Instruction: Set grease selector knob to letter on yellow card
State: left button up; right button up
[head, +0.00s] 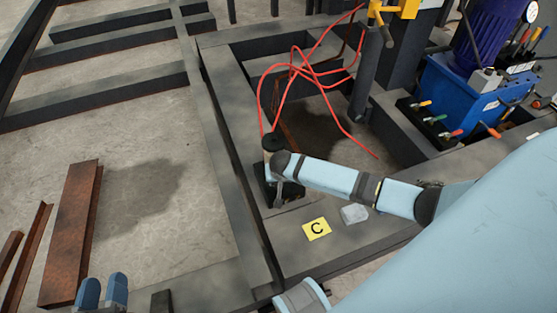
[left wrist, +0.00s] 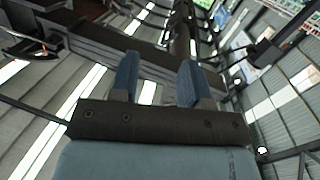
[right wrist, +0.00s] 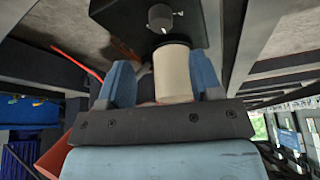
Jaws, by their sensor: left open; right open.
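The yellow card (head: 316,229) lies on the dark steel frame in the head view and reads "C". The grease unit's black box (head: 268,188) stands on the frame behind it, partly covered by my right arm. In the right wrist view a round grey knob (right wrist: 160,18) is on the black box's face; its pointer and letters cannot be read. A cream cylinder (right wrist: 175,72) shows between the fingers of my right gripper (right wrist: 163,72), which is open, just short of the knob. My left gripper (head: 103,287) is open and empty at the bottom left, away from the unit.
Red hoses (head: 300,70) loop behind the grease unit. A blue hydraulic unit (head: 460,95) with levers stands at the right. A grey-white piece (head: 354,214) lies beside the card. A rusty steel beam (head: 72,235) lies on the floor at left, with open floor beside it.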

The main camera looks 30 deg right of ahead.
jog(key=b+x, duration=0.3)
jog(key=x, duration=0.5)
jog(key=shift+a, duration=0.1)
jog(key=shift+w+f, duration=0.25)
jog(key=shift+f, duration=0.2)
pick_arm(q)
jog(key=r, duration=0.1)
jog(key=d+r+t+h, duration=0.1)
jog(key=r+h, duration=0.1)
jog(key=shift+s+d+r+t, duration=0.15)
jog(key=shift+d+r+t, duration=0.05)
jog(key=shift+d+t, duration=0.15)
jog(key=shift+r, duration=0.1)
pick_arm(e)
jog(key=c, duration=0.9)
